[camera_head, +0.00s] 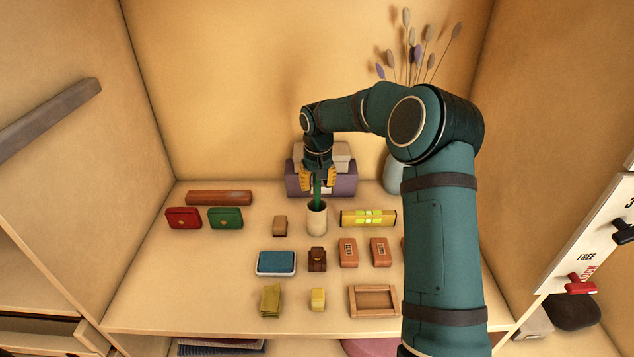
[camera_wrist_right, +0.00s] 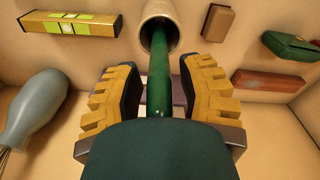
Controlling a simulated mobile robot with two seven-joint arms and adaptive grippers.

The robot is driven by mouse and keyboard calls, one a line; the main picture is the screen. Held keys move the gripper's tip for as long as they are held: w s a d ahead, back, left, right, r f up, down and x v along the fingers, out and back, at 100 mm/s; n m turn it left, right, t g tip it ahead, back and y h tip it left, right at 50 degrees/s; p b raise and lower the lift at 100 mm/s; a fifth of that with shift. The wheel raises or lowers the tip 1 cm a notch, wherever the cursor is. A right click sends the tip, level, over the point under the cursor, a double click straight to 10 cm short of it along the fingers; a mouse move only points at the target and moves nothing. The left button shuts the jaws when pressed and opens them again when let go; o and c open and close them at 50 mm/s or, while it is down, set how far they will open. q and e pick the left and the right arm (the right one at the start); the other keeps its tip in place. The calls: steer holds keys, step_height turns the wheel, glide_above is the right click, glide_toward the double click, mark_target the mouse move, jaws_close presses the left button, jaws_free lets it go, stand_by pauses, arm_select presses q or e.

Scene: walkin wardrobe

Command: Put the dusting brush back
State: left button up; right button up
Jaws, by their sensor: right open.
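The dusting brush appears to be the thing with the green handle (camera_head: 317,193), standing in a cream cup (camera_head: 317,221) on the shelf. The handle also shows in the right wrist view (camera_wrist_right: 159,85), running into the mouth of the cup (camera_wrist_right: 166,20). Any bristles are hidden inside the cup. My right gripper (camera_head: 318,179) is open above the cup, its yellow-padded fingers on either side of the handle. In the wrist view gaps show between both fingers and the handle. My left gripper is not in view.
A yellow spirit level (camera_head: 368,218) lies right of the cup, a small brown block (camera_head: 280,226) left of it. Purple box (camera_head: 345,185) and grey vase (camera_head: 393,174) stand behind. Red (camera_head: 183,218) and green (camera_head: 225,218) cases sit left. Several small items fill the front rows.

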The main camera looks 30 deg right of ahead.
step_height(320, 180, up, 12)
steer(key=s, duration=0.1)
steer(key=shift+a+p, duration=0.2)
steer(key=shift+p, duration=0.15)
steer(key=shift+f, duration=0.1)
stand_by(0.3)
